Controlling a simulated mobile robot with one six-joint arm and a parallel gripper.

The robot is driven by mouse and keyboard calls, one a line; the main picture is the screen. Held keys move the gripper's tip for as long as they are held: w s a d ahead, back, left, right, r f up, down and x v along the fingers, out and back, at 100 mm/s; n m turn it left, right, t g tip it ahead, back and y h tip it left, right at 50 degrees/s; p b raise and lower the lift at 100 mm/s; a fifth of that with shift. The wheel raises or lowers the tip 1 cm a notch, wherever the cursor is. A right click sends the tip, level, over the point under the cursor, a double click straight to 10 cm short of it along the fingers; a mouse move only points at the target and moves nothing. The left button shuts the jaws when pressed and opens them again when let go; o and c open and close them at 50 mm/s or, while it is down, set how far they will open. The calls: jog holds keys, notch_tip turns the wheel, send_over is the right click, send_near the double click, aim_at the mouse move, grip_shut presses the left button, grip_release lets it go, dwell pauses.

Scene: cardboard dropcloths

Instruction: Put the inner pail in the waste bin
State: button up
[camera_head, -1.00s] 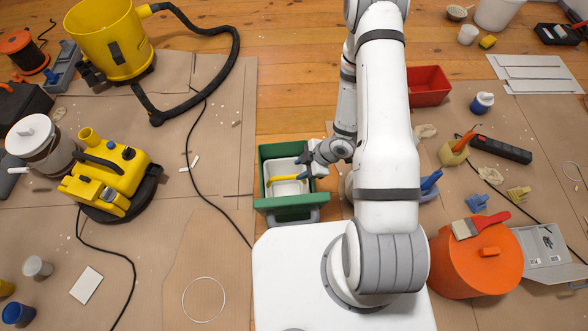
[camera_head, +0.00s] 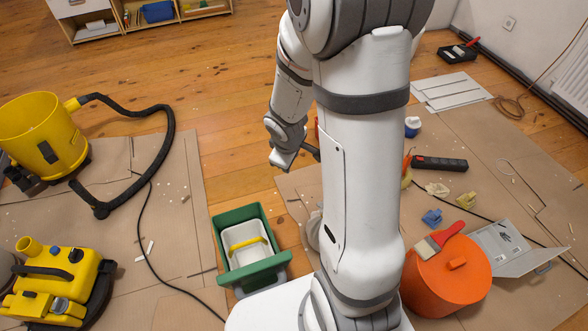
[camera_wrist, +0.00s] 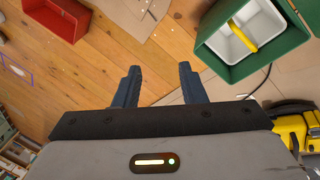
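The inner pail (camera_head: 238,261) is a white rectangular pail with a yellow handle. It sits inside the open green waste bin (camera_head: 225,219), below its rim. Both show at the upper right of the wrist view, the pail (camera_wrist: 222,40) within the green walls (camera_wrist: 235,72). My gripper (camera_wrist: 160,68) is open, its two blue fingers apart with only floor between them. It is clear of the bin, up and to the right of it in the head view, where my arm mostly hides it.
A yellow vacuum drum (camera_head: 40,130) with black hose and a yellow machine (camera_head: 60,285) stand left. An orange bucket (camera_head: 445,280) with a brush on its lid stands right. A red box (camera_wrist: 62,18) shows in the wrist view. Wooden floor behind the bin is clear.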

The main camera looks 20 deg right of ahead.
jog(key=s+a+r+m+g, duration=0.1)
jog(key=s+a+r+m, duration=0.1)
jog(key=s+r+m, duration=0.2)
jog(key=s+a+r+m+g+y, duration=0.1)
jog(key=s+r+m, duration=0.3)
jog(key=s+r, duration=0.6)
jog(key=shift+s+a+r+y, duration=0.3)
jog(key=shift+s+a+r, duration=0.15)
jog(key=shift+a, duration=0.35)
